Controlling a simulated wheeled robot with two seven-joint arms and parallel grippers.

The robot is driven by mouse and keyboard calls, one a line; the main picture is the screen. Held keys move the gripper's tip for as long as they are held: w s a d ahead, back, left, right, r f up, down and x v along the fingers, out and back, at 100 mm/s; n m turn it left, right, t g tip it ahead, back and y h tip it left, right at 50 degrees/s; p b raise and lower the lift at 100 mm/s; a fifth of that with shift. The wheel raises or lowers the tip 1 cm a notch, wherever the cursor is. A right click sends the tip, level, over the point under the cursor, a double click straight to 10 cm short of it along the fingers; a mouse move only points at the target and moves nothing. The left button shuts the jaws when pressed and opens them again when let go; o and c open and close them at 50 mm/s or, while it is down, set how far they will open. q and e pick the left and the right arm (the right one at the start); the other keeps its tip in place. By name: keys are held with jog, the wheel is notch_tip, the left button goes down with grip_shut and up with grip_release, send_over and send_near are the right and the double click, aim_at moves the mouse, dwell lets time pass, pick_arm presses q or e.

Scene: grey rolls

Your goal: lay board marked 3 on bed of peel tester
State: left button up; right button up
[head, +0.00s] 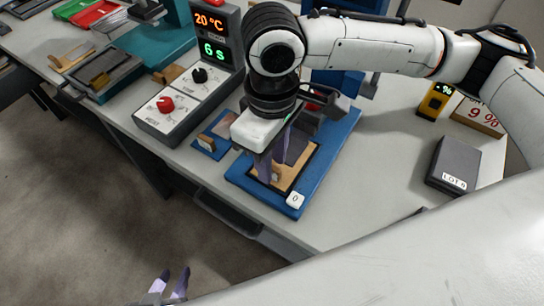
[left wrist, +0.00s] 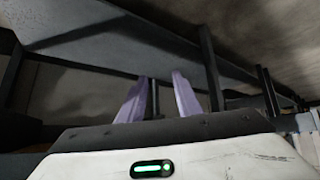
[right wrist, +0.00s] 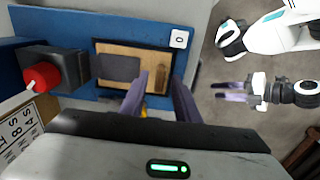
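The blue peel tester (head: 335,135) stands mid-table, with a white tag reading 0 (head: 295,200) at its near corner. A wooden board (head: 297,180) with a grey strip (right wrist: 118,67) lies inside the black frame on its bed; I see no number on the board. My right gripper (head: 268,165) is over the bed, fingers pointing down and partly covering the board in the head view. Its fingers (right wrist: 160,95) are apart with nothing visible between them. My left gripper (head: 174,283) is low in front of the table, open and empty; its fingers also show in the left wrist view (left wrist: 158,98).
A control box (head: 180,110) with red and black knobs and displays reading 20 °C and 6 s stands left of the tester. A small blue plate (head: 208,146) lies between them. A teal device (head: 150,45) and red and green trays (head: 90,12) are further left. A dark box (head: 455,160) is right.

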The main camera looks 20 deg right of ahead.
notch_tip(320, 180, up, 12)
jog(key=p, duration=0.1)
jog(key=shift+r+p, duration=0.15)
jog(key=shift+p, duration=0.2)
dwell(0.4)
